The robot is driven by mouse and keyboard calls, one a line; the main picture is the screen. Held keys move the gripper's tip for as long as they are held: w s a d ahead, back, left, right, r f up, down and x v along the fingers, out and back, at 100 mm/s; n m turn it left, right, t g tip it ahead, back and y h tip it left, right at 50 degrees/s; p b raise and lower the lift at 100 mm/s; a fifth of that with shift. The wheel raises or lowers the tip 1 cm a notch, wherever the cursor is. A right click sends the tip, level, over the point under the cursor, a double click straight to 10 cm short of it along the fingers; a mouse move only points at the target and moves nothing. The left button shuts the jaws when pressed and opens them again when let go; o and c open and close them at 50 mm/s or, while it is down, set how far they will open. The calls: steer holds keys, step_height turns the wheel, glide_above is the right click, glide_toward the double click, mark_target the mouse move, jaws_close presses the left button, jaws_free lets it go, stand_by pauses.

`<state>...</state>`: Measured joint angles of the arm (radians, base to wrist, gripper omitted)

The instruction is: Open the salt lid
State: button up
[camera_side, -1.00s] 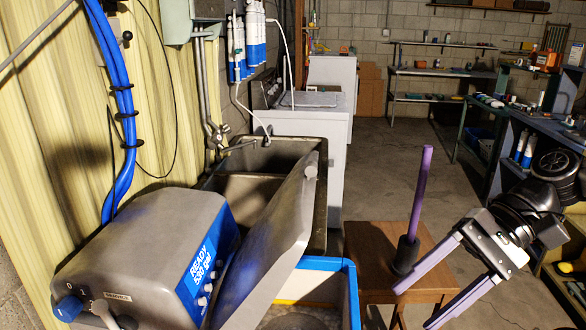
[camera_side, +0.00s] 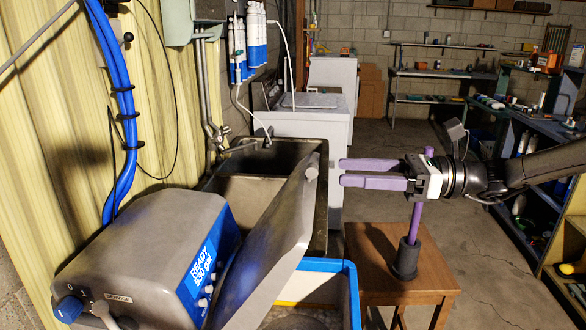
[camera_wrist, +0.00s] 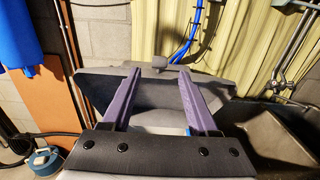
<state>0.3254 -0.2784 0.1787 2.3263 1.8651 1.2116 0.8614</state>
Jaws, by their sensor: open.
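The salt lid (camera_side: 270,230) is a grey panel standing raised and tilted over the softener's blue-rimmed tank (camera_side: 336,267). I see no contact.
The grey control head (camera_side: 150,255) is left of the lid. A dark sink (camera_side: 262,190) lies behind. A wooden table (camera_side: 375,245) on the right bears a purple rod (camera_side: 415,220) in a black holder (camera_side: 406,260), partly covered by my gripper. Open floor (camera_side: 385,150) lies behind.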

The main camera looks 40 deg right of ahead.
mark_target(293, 185)
steer(key=x, duration=1)
steer(key=shift+a, duration=0.1)
jaws_close()
stand_by(1.2)
